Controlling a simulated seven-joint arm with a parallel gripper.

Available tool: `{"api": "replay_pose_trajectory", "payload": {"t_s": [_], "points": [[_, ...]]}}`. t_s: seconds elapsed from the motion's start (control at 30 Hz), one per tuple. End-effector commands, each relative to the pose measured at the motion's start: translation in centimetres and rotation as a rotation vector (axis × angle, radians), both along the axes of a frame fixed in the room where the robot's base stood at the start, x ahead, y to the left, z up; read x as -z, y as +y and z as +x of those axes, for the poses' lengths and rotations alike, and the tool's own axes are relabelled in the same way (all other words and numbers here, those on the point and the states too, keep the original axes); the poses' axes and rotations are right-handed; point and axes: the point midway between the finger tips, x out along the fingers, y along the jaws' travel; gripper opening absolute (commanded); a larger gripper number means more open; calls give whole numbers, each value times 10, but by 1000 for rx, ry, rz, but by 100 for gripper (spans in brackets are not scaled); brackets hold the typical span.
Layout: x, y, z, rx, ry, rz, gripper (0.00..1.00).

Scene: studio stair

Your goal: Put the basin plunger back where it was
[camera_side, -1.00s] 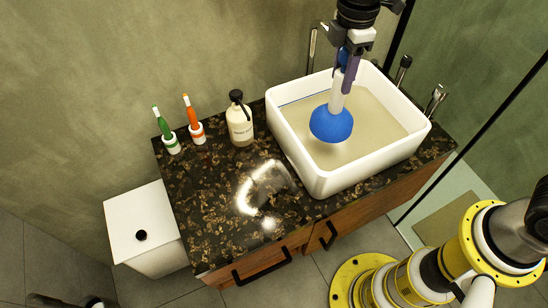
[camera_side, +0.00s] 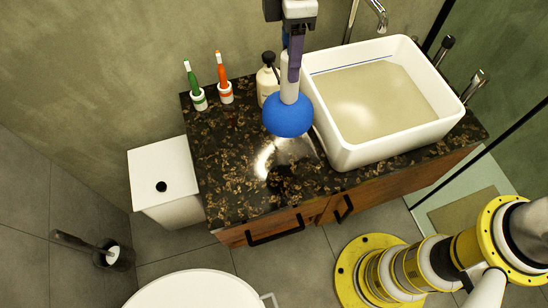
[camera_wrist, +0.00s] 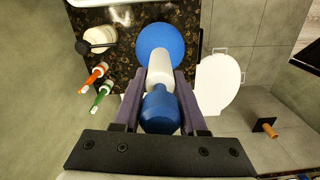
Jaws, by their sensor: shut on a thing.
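The basin plunger has a blue rubber cup (camera_side: 288,115) and a white handle with a blue end. My gripper (camera_side: 292,62) is shut on its handle and holds it upright, cup down, over the counter just left of the basin. In the wrist view the plunger's white handle (camera_wrist: 160,70) sits between my gripper's purple fingers (camera_wrist: 158,90), with the blue cup beyond. I cannot tell whether the cup touches the counter. The white basin (camera_side: 395,148) stands at the right of the counter, holding cloudy water.
The dark speckled counter (camera_side: 225,180) has free room at its front left. A soap bottle (camera_side: 268,80) stands behind the plunger. A white bin (camera_side: 163,175) and a toilet (camera_side: 195,290) are beyond the counter.

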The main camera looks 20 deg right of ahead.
Motion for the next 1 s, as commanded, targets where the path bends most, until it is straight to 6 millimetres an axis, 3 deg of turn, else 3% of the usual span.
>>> {"api": "replay_pose_trajectory", "payload": {"t_s": [0.1,0.2,0.8,1.0], "points": [[0,25,-11,-4,-2,2,0],[4,37,-17,-2,-1,0,0],[97,34,-15,0,0,-1,0],[115,34,-15,0,0,0,0]]}}
